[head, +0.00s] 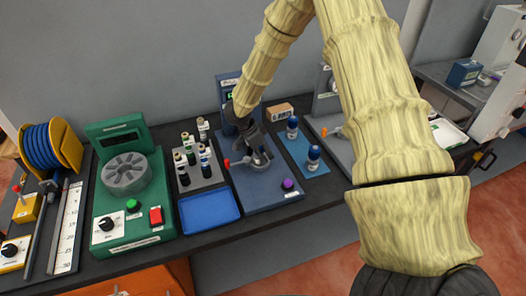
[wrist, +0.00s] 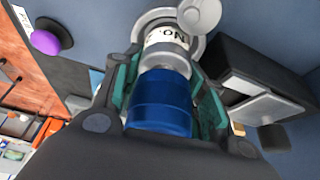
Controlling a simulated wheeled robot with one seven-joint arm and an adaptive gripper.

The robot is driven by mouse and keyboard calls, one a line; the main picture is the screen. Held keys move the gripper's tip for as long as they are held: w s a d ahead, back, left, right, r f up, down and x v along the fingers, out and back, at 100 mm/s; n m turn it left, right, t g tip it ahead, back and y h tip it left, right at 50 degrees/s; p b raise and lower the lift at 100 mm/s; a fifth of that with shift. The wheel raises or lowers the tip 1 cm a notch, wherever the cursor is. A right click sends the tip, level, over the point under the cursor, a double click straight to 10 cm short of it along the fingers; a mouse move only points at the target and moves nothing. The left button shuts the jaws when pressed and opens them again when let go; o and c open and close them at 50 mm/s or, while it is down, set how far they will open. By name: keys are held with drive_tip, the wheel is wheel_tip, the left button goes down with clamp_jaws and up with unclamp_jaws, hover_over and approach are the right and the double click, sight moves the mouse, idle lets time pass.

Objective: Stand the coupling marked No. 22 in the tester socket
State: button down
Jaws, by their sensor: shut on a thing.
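My gripper (wrist: 163,108) is shut on a coupling (wrist: 160,100) with a blue body and a silver end. A white label on the silver end shows "No."; the number is not readable. In the head view my gripper (head: 254,143) is low over the blue-grey tester (head: 270,194), largely hiding the coupling. In the wrist view the silver end lies in line with the round metal socket (wrist: 199,46) and overlaps it. I cannot tell whether it is seated. A pale round disc (wrist: 203,14) partly covers the socket.
The tester has a purple button (head: 288,184) and a red-tipped lever (head: 228,163).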

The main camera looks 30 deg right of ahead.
drive_tip(key=shift+f, duration=0.25)
drive_tip(key=c, duration=1.1)
unclamp_jaws()
drive_tip(key=shift+r, duration=0.1)
drive_tip(key=shift+p+v, duration=4.25)
drive_tip(key=shift+v, duration=1.2)
